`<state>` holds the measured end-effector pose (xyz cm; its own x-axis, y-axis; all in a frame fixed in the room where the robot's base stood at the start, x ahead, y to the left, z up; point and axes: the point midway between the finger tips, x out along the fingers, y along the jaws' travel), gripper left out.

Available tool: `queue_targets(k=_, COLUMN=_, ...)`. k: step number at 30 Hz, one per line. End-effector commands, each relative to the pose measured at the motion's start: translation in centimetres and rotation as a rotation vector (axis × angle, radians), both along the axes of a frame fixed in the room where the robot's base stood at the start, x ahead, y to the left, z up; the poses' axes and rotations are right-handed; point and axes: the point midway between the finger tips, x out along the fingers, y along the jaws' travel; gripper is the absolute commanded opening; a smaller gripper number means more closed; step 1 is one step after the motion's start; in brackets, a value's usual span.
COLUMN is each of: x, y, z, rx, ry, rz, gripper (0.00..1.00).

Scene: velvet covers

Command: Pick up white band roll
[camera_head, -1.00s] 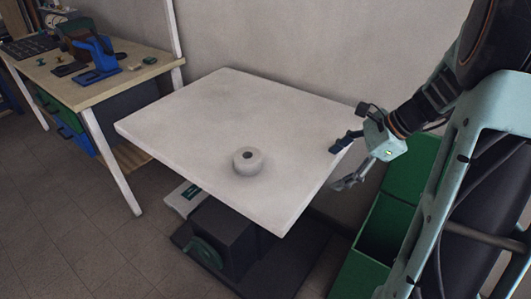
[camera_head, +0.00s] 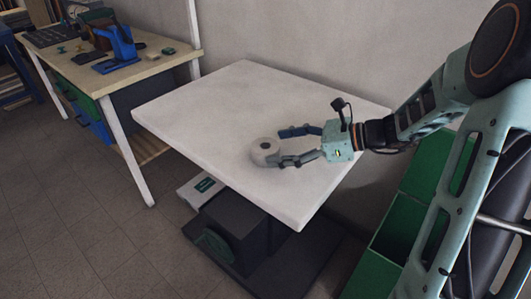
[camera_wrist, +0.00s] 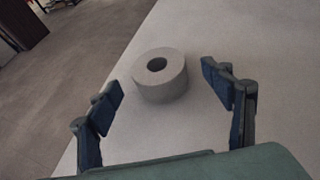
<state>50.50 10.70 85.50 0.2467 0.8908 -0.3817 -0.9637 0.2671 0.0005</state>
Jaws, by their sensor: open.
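The white band roll (camera_head: 264,152) lies flat on the white table (camera_head: 215,105), its hole facing up. My gripper (camera_head: 281,147) is open and low over the table, just to the right of the roll, with its fingers pointing left toward it. In the wrist view the roll (camera_wrist: 159,76) is ahead of my gripper (camera_wrist: 162,84), between the lines of the two spread fingers and apart from both. Nothing is held. In the head view the near finger hides a little of the roll's right side.
A wooden workbench (camera_head: 85,73) with a blue tool (camera_head: 121,42) stands at the back left. Green bins (camera_head: 398,222) stand below the table's right side. A dark machine (camera_head: 232,228) is under the table. The rest of the tabletop is clear, with a wall behind.

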Motion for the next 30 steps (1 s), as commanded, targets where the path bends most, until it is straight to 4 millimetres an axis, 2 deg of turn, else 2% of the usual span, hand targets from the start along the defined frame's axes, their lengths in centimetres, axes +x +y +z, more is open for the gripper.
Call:
queue_targets(k=6, x=0.5, y=2.7, z=-1.8, rx=0.0, ry=0.0, rz=0.003, gripper=0.73)
queue_targets(k=9, x=0.9, y=3.9, z=-2.2, rx=0.0, ry=0.0, rz=0.003, gripper=0.73)
queue_targets(k=17, x=1.0, y=4.1, z=-2.1, rx=-0.001, ry=-0.001, rz=0.0, gripper=0.72)
queue_targets(k=27, x=1.0, y=4.1, z=-2.1, rx=-0.001, ry=-0.001, rz=0.0, gripper=0.35)
queue_targets(k=30, x=1.0, y=4.1, z=-2.1, rx=-0.001, ry=-0.001, rz=0.0, gripper=0.27)
